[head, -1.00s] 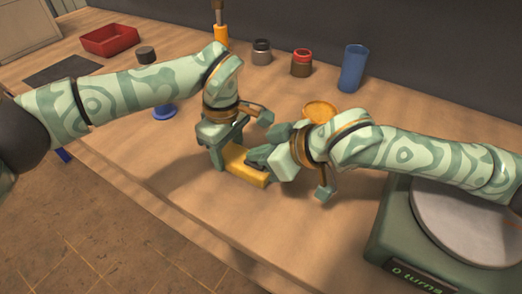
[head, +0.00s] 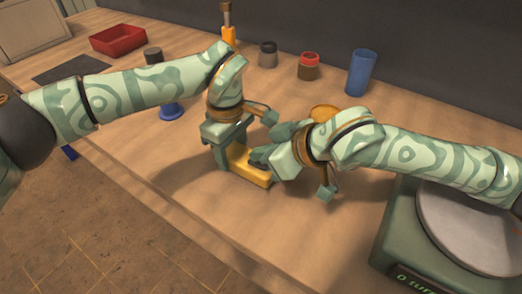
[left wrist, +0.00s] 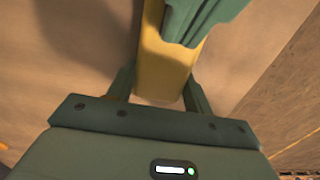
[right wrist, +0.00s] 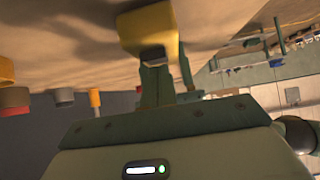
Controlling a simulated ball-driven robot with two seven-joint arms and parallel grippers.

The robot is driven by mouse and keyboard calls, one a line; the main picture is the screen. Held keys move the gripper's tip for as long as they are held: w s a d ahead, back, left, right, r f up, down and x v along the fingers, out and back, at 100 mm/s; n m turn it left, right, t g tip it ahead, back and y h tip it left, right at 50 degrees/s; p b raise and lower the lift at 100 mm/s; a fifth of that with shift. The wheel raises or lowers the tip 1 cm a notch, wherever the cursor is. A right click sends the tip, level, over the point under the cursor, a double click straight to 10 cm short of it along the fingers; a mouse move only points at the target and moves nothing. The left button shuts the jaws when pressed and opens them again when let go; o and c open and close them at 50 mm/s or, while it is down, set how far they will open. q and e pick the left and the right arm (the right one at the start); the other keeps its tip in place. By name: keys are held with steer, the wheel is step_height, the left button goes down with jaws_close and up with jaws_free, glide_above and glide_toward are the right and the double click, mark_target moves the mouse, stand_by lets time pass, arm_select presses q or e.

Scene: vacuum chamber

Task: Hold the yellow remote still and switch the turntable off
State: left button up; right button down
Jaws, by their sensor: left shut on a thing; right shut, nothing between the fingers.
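The yellow remote (head: 253,175) lies on the bench in the middle of the head view, partly covered by both hands. My left gripper (head: 226,160) is shut on it; in the left wrist view its fingers (left wrist: 158,88) stand on either side of the remote (left wrist: 160,62). My right gripper (head: 257,156) is shut and empty, its fingertips close over the remote; I cannot tell whether they touch. The remote (right wrist: 146,30) is just beyond the right fingers (right wrist: 160,72) in the right wrist view. The turntable (head: 398,225) stands at the right with a grey disc; its display is partly cut off.
Behind the hands stand a blue cup (head: 361,73), a red-lidded jar (head: 308,67), a grey jar (head: 267,55) and an orange-handled tool (head: 229,36). An orange round thing (head: 322,111) is behind my right wrist. A red tray (head: 117,40) is far left. The front bench is clear.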

arm_select(q)
steer(key=shift+s+d+f, duration=0.15)
steer(key=shift+s+d, duration=0.05)
arm_select(e)
steer(key=v, duration=0.7)
steer(key=shift+r, duration=0.15)
steer(key=shift+d, duration=0.1)
arm_select(q)
steer(key=o, duration=1.2)
